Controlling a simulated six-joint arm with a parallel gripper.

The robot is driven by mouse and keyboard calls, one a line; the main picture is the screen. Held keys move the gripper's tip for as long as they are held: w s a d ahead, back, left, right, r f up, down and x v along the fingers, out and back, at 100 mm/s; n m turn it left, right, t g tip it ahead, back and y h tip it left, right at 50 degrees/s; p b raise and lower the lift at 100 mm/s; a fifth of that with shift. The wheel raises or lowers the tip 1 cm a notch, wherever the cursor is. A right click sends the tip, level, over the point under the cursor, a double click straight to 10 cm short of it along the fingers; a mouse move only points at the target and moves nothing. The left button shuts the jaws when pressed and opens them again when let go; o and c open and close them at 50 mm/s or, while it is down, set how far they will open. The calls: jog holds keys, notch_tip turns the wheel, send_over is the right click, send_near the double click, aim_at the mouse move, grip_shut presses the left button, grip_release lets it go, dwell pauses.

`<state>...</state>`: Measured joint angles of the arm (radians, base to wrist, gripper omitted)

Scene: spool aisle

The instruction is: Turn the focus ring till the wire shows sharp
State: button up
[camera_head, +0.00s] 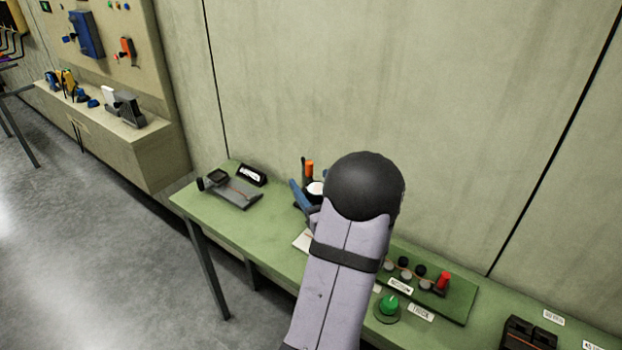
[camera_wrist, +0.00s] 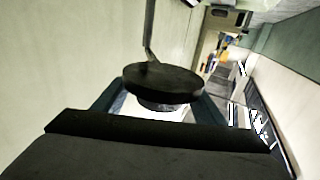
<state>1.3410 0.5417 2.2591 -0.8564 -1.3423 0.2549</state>
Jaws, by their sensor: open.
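A low grey device (camera_head: 236,192) with an orange wire across its top sits at the left of the green bench. A small dark screen or lens (camera_head: 217,176) and a black round part (camera_head: 201,184) are at its left end; I cannot tell which is the focus ring, nor how sharp the wire shows. My gripper (camera_head: 311,188) is right of this device, mostly hidden behind my arm. In the wrist view my gripper (camera_wrist: 160,92) is open, its fingers either side of a dark round disc (camera_wrist: 163,82) on a thin stem; contact is unclear.
A black stand with a white label (camera_head: 251,175) is behind the device. An orange-topped upright (camera_head: 309,168) stands near my gripper. To the right are a green panel (camera_head: 460,300) with several knobs, a green knob (camera_head: 389,305) and a black block (camera_head: 528,334). The wall is close behind.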

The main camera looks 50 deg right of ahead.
jog(key=shift+w+d, duration=0.25)
jog(key=shift+w, duration=0.3)
jog(key=c, duration=1.1)
jog(key=shift+o, duration=0.3)
jog(key=m+g+h+b, duration=0.2)
jog(key=shift+s+d+h, duration=0.1)
jog(key=shift+d+h, duration=0.1)
jog(key=shift+h, duration=0.2)
jog(key=shift+s+d+m+g+h+b, duration=0.15)
jog(key=shift+m+g+h+b, duration=0.2)
jog(key=shift+m+g+h, duration=0.15)
jog(key=shift+s+d+m+g+h+b, duration=0.1)
jog(key=shift+d+m+g+h+b, duration=0.05)
jog(key=shift+m+g+h+b, duration=0.3)
jog(key=shift+r, duration=0.1)
